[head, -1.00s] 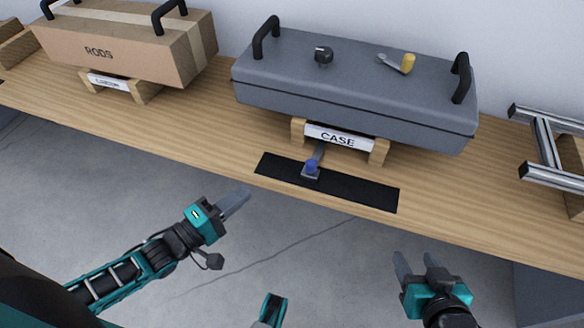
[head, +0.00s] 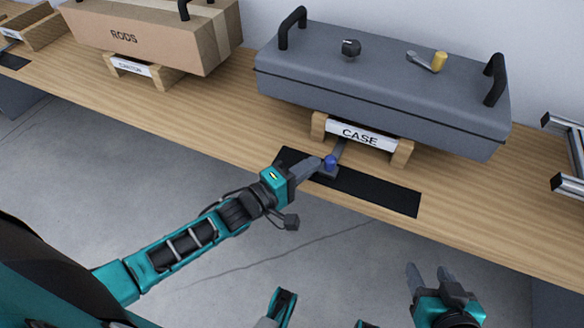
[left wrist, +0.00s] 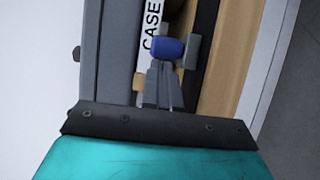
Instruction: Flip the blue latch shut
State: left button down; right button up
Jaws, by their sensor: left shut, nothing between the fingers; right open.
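The blue latch (head: 330,161) sits on a small grey base at the black mat (head: 375,190), in front of the grey case (head: 385,85). It also shows in the left wrist view (left wrist: 168,49), just beyond my fingertips. My left gripper (head: 314,168) is shut and empty, with its tips right beside the latch on its left; I cannot tell whether they touch it. In the left wrist view its fingers (left wrist: 163,75) are together. My right gripper (head: 429,275) is open and empty, in front of the bench at lower right.
The case rests on wooden supports with a CASE label (head: 361,136). A black knob (head: 351,47) and a yellow-ended part (head: 439,61) are on its top. A RODS box (head: 150,38) stands at left. A metal frame (head: 570,150) is at right.

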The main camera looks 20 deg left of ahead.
pick_arm(q)
jog(key=shift+d, duration=0.25)
jog(key=d+p, duration=0.1)
jog(key=d, duration=0.7)
jog(key=shift+s+d, duration=0.1)
jog(key=shift+d, duration=0.1)
pick_arm(e)
jog(key=shift+r, duration=0.55)
jog(key=shift+a, duration=0.1)
